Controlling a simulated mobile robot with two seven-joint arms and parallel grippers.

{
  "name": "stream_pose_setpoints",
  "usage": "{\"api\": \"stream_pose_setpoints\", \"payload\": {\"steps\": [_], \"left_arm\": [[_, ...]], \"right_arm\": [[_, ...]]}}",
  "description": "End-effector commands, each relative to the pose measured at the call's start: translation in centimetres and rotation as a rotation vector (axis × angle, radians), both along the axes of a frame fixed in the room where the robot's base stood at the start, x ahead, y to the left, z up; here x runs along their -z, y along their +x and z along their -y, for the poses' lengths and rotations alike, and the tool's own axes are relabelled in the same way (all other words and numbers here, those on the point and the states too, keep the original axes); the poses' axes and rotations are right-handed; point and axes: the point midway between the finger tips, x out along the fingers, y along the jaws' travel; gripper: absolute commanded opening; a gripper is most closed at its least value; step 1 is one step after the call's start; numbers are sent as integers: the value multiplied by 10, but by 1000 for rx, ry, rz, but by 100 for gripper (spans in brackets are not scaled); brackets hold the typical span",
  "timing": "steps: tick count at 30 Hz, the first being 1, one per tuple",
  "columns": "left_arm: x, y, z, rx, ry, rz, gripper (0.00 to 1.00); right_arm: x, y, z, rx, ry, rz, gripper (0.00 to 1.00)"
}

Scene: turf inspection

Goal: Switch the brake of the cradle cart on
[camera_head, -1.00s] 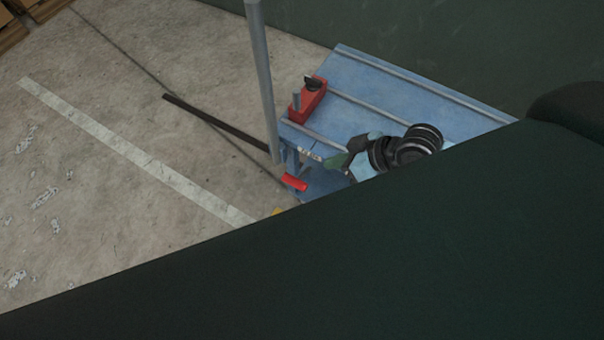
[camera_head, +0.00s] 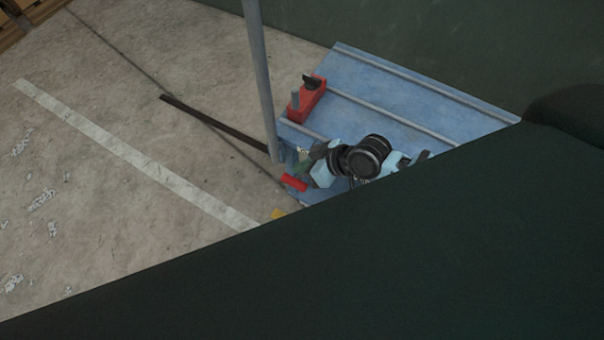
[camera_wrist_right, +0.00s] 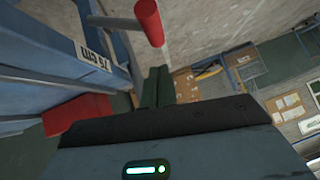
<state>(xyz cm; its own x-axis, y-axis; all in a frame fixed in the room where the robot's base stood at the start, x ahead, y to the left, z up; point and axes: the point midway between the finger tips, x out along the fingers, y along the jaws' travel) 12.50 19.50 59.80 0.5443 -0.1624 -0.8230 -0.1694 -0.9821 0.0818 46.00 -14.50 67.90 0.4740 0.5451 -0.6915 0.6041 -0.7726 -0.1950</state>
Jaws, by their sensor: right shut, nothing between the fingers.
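The blue cradle cart (camera_head: 420,95) stands at the centre right of the head view, its near part hidden by a large dark green surface. A red-gripped lever (camera_head: 294,182) sticks out at its left corner. In the right wrist view its red grip (camera_wrist_right: 149,22) is at the top, on a grey rod. My right gripper (camera_head: 303,162) is at the cart's left corner, close to the red grip. In the wrist view its shut, empty green fingers (camera_wrist_right: 157,80) point toward the grip; I cannot tell whether they touch it. My left gripper is not in view.
A red block with a black knob (camera_head: 307,98) sits on the cart deck. A grey post (camera_head: 260,80) rises at the cart's left corner. The concrete floor to the left is mostly clear, with a dark bar (camera_head: 210,122) on it. A green wall stands behind.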

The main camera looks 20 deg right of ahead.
Motion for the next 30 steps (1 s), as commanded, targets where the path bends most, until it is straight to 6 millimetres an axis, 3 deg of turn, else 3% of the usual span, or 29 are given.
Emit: {"api": "stream_pose_setpoints", "payload": {"steps": [3,9,30], "left_arm": [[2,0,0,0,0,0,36],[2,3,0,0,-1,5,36],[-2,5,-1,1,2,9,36]], "right_arm": [[20,-5,-1,1,-2,-5,0],[34,-6,-3,1,-2,-3,0],[38,-10,-8,0,-45,32,0]]}}
